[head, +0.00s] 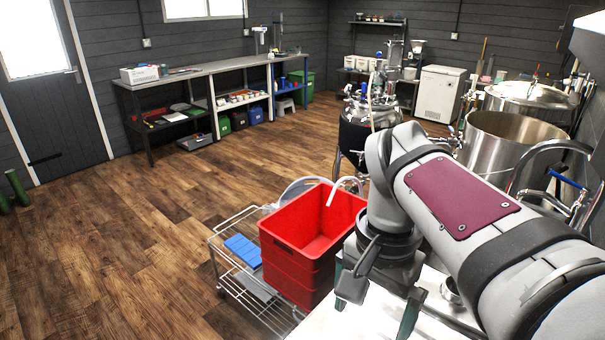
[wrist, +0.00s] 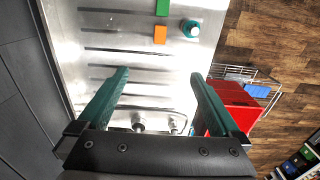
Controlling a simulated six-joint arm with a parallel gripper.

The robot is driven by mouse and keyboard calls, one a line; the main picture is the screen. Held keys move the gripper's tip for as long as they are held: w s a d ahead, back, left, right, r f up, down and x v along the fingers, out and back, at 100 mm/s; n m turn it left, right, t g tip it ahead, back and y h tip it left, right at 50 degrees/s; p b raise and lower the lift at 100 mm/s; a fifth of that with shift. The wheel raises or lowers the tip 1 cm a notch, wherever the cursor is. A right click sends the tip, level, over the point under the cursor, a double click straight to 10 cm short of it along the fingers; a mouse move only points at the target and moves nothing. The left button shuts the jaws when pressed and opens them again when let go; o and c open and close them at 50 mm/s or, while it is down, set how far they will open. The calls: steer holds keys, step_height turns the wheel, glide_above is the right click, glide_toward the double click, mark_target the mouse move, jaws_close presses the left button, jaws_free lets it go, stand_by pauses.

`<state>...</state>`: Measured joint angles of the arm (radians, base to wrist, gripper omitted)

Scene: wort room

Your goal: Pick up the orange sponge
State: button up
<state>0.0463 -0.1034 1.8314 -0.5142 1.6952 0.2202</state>
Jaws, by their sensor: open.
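The orange sponge (wrist: 160,35) shows in the wrist view as a small orange block on a shiny metal drainboard (wrist: 75,75) with dark grooves. A green block (wrist: 162,7) lies just beyond it, and a teal-and-white round item (wrist: 190,28) is to its right. My gripper (wrist: 160,75) is open, its two green fingers apart with nothing between them. In the picture the sponge lies past the fingertips, centred between them. In the head view my gripper (head: 378,295) is low, partly hidden by my arm; the sponge is hidden there.
A red crate (head: 300,262) stands on a wire cart (head: 228,270) beside the metal surface; blue items (head: 243,250) lie on the cart. Taps (wrist: 138,125) show between the finger bases. Large steel kettles (head: 505,135) stand at the right. The wooden floor (head: 130,240) is open.

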steer(key=s+a+f+n, duration=0.1)
steer(key=s+f, duration=0.2)
steer(key=s, duration=0.2)
steer(key=s+a+f+n+y, duration=0.1)
steer(key=s+a+f, duration=0.1)
steer(key=s+f, duration=0.2)
steer(key=s+a+f+n, duration=0.1)
steer(key=s+f, duration=0.2)
steer(key=s, duration=0.3)
steer(key=shift+s+a+f+y, duration=0.1)
steer(key=shift+a+f+y, duration=0.1)
steer(key=shift+a+y, duration=0.2)
steer(key=shift+c, duration=1.2)
steer(key=w+d+f+m+h, duration=0.1)
steer(key=w+d+f, duration=0.1)
steer(key=w, duration=0.6)
steer(key=w+d+f+m+h, duration=0.1)
steer(key=w+d+f+m, duration=0.1)
steer(key=w, duration=0.5)
steer(key=f, duration=1.6)
steer(key=shift+w+d+f, duration=0.1)
steer(key=shift+d+f, duration=0.05)
steer(key=shift+d, duration=0.2)
jaws_close()
